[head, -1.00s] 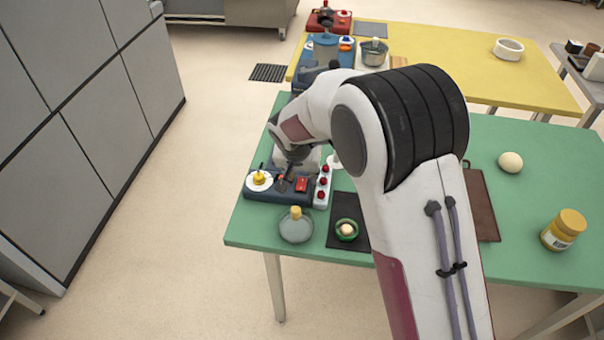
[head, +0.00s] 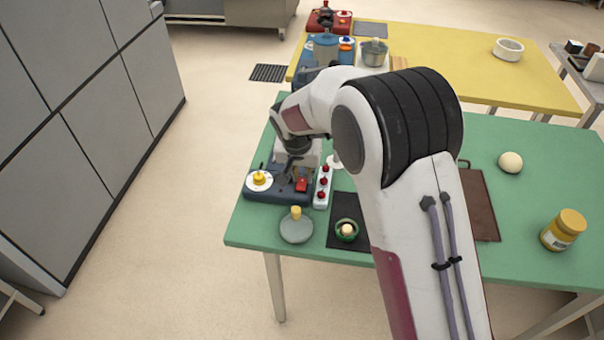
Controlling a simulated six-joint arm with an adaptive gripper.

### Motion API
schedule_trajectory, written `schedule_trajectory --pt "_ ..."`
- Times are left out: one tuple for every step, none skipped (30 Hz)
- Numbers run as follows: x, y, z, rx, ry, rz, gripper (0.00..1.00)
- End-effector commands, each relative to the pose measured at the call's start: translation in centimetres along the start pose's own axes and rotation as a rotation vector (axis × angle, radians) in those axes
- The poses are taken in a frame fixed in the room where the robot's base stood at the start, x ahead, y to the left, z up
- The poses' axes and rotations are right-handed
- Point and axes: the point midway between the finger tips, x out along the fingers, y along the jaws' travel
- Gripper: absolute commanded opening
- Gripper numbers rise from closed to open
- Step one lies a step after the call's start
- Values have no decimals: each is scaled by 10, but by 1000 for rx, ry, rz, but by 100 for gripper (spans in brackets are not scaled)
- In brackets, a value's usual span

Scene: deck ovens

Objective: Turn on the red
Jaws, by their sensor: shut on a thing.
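A blue appliance base (head: 262,194) sits at the left edge of the green table. It carries a yellow knob on a white dial (head: 259,179) and a red rocker switch (head: 301,185). My gripper (head: 288,180) points down over the base, between the yellow knob and the red switch. It is shut on a small control there, which the fingers mostly hide. At the back, a red appliance (head: 328,20) stands on the yellow table.
A grey lidded pot with a yellow knob (head: 296,228) and a green bowl on a black mat (head: 346,230) stand in front. Blue appliances stand behind.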

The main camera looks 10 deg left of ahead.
Motion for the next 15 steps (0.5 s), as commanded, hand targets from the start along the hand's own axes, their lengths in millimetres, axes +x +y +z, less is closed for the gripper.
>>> schedule_trajectory --pt "1 3 -3 2 -10 2 0" --pt "1 2 -3 3 -16 0 0" --pt "1 2 -3 1 -25 -1 0" --pt "1 2 -3 1 -31 -2 0" --pt "1 2 -3 1 -35 -3 0" --pt "1 2 -3 0 -39 -4 0" --pt "0 1 -3 -1 -41 -4 0" --pt "0 1 -3 -2 -42 -5 0" --pt "0 1 -3 -2 -43 -5 0" --pt "0 1 -3 -2 -44 -5 0" --pt "0 1 -3 -2 -43 -5 0" --pt "0 1 -3 -2 -43 -5 0" --pt "0 1 -3 -2 -43 -5 0" --pt "0 1 -3 -2 -43 -5 0" --pt "0 1 -3 -2 -43 -5 0"
